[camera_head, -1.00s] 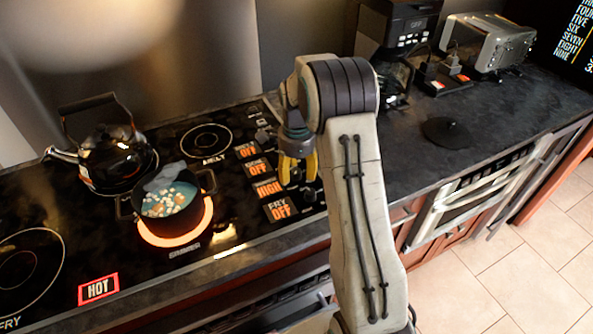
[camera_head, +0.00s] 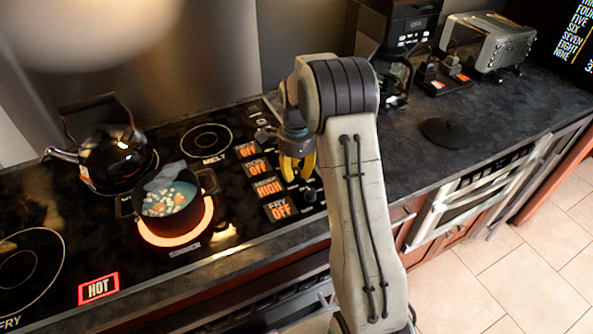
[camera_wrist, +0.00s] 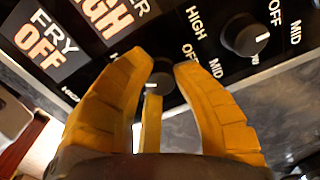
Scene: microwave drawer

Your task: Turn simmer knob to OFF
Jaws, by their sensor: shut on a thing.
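My gripper (camera_head: 298,180) points down over the knob area at the right of the cooktop. In the wrist view its yellow fingers (camera_wrist: 163,75) are around a small dark knob with a white mark, which appears to be the simmer knob (camera_wrist: 153,86). The mark points left in that view. The simmer display (camera_head: 268,187) reads HIGH in orange. It also shows, partly cut off, in the wrist view (camera_wrist: 110,17). The fry display (camera_head: 279,209) below it reads OFF. Part of the gripped knob is hidden by the fingers.
A second knob (camera_wrist: 246,36) is close by on the right in the wrist view. A pot (camera_head: 172,205) with floating pieces stands on a glowing burner (camera_head: 163,240). A black kettle (camera_head: 108,155) stands behind it. A HOT sign (camera_head: 98,288) is lit at front left.

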